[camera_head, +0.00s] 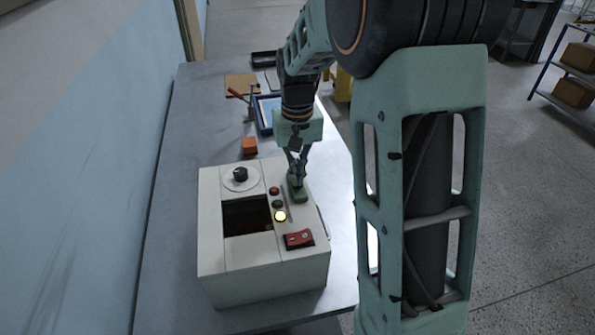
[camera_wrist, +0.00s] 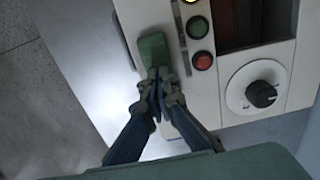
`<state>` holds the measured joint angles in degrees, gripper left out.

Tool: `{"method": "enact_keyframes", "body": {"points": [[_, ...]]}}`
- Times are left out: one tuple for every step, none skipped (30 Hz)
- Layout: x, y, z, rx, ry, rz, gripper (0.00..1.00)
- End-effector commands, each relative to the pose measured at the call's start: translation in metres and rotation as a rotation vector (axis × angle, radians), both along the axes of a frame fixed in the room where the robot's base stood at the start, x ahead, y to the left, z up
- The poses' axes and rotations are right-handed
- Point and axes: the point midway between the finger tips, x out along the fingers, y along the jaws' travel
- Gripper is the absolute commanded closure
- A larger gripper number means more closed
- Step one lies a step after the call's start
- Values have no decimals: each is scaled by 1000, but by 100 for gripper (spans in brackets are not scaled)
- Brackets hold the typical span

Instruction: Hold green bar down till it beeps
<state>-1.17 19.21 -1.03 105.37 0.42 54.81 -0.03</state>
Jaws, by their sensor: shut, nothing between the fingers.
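The green bar (camera_head: 299,195) is on the top right edge of a white box-shaped machine (camera_head: 225,262). It also shows in the wrist view (camera_wrist: 152,47). My gripper (camera_head: 296,178) is shut and empty, pointing down, with its fingertips at the near end of the bar in the wrist view (camera_wrist: 158,84). The tips appear to touch the bar; I cannot tell how far it is pressed. Beside the bar are a red lamp (camera_head: 274,191), a dark green lamp (camera_head: 277,204) and a glowing yellow lamp (camera_head: 280,216).
The machine has a dark opening (camera_head: 247,217), a black knob (camera_head: 240,174) and a red rocker switch (camera_head: 299,239). It stands on a grey table (camera_head: 175,220) against a blue wall. An orange block (camera_head: 249,146) and a blue tray (camera_head: 264,124) lie behind it.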

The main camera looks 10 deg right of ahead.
Motion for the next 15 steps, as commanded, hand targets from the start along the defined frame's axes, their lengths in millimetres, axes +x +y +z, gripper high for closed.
{"method": "enact_keyframes", "body": {"points": [[-6, 0, -11, 0, 22, 0, 100], [-6, 0, -11, 0, 22, 0, 100], [-6, 0, -11, 0, 22, 0, 100], [-6, 0, -11, 0, 22, 0, 100], [-6, 0, -11, 0, 22, 0, 100], [-6, 0, -11, 0, 22, 0, 100], [-6, 0, -11, 0, 22, 0, 100], [-6, 0, -11, 0, 22, 0, 100], [-6, 0, -10, 0, 22, 0, 100], [-6, 0, -10, 0, 22, 0, 100], [-6, 0, -9, 0, 22, 0, 100], [-6, 0, -8, 0, 22, 0, 100], [-6, 0, -6, 0, 21, 0, 100], [-6, 0, -3, 0, 21, 0, 100], [-6, 0, 1, 0, 20, 0, 100]]}}
